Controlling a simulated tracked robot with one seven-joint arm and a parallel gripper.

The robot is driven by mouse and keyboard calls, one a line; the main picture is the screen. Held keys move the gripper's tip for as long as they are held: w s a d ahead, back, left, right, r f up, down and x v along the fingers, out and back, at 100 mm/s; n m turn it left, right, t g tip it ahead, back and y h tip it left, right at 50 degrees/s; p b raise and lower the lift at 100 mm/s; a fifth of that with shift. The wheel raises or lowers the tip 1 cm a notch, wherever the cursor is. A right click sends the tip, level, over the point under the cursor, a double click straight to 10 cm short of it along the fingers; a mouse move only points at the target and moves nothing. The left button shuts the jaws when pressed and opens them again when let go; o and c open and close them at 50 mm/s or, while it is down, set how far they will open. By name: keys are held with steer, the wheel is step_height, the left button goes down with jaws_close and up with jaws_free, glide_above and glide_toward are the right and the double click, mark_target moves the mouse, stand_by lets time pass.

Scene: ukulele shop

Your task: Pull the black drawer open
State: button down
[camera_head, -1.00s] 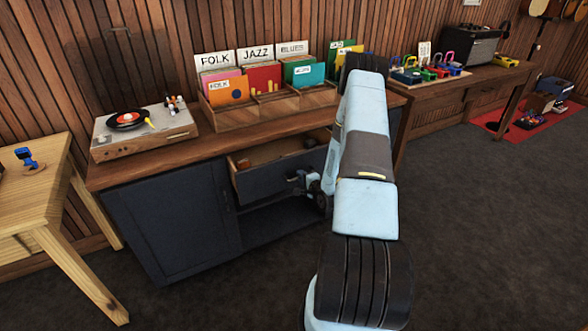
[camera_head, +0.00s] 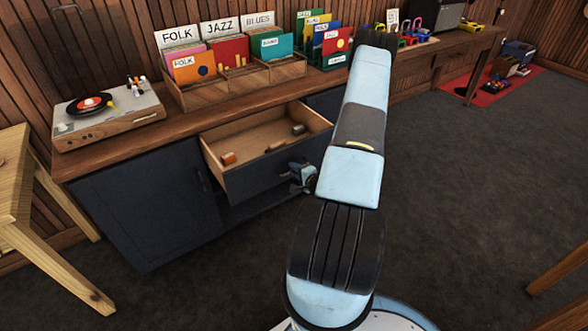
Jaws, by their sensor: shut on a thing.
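The black drawer (camera_head: 250,182) in the dark cabinet under the wooden counter stands well open. Its light wooden inside (camera_head: 262,147) shows, with a few small objects lying in it. My gripper (camera_head: 297,180) is at the drawer's front face, right of its middle, and is shut there. The handle itself is hidden behind my gripper. My pale blue arm covers the right end of the drawer front.
A turntable (camera_head: 122,123) and wooden record crates (camera_head: 198,95) stand on the counter (camera_head: 80,163) above. A light wooden table (camera_head: 12,190) is at the left. Dark carpet (camera_head: 430,190) lies free at the right. A wooden table edge (camera_head: 560,270) shows at the lower right.

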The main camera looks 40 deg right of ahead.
steer(key=shift+f, duration=0.15)
steer(key=c, duration=1.3)
jaws_free()
steer(key=shift+c, duration=0.2)
steer(key=v, duration=1.3)
steer(key=shift+s, duration=0.4)
